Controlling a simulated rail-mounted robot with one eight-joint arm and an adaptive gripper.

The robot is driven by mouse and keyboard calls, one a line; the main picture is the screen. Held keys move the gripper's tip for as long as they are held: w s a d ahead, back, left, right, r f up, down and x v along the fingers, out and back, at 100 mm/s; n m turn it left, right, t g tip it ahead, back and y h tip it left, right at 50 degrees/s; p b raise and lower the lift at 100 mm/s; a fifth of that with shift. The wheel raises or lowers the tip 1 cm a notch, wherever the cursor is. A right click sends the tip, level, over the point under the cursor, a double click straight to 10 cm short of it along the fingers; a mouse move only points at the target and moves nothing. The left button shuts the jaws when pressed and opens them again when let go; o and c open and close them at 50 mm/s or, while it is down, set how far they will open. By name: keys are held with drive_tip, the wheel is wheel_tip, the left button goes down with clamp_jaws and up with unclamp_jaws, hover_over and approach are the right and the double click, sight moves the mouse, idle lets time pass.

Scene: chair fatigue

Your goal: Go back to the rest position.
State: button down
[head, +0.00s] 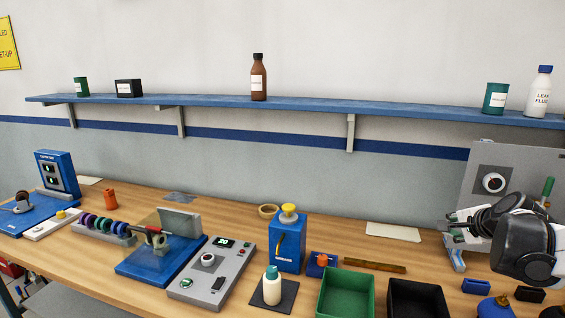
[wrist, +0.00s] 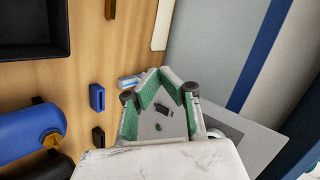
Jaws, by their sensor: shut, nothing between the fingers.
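My gripper (head: 455,225) is at the right of the head view, above the bench and in front of the grey panel (head: 478,163) with a round dial. Its fingers point left in that view. In the wrist view, the green-padded fingers of my gripper (wrist: 158,74) meet at their tips. They are shut and hold nothing. A small blue and white item (wrist: 130,80) lies on the bench just beyond the fingertips in the wrist view. The dark wrist housing hides part of the panel in the head view.
The blue shelf (head: 310,108) runs along the wall above. A blue dispenser (head: 288,247) stands mid-bench.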

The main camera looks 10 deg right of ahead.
drive_tip(key=a+n+g+y, duration=0.3)
drive_tip(key=a+n, duration=0.8)
drive_tip(key=a, duration=1.7)
drive_tip(key=s+a+f+n, duration=0.2)
drive_tip(key=s+a+n, duration=0.6)
drive_tip(key=s, duration=0.5)
drive_tip(key=shift+s+a+f+b, duration=0.25)
drive_tip(key=shift+a+f+b, duration=0.15)
drive_tip(key=shift+a, duration=0.3)
drive_tip(key=shift+r, duration=0.1)
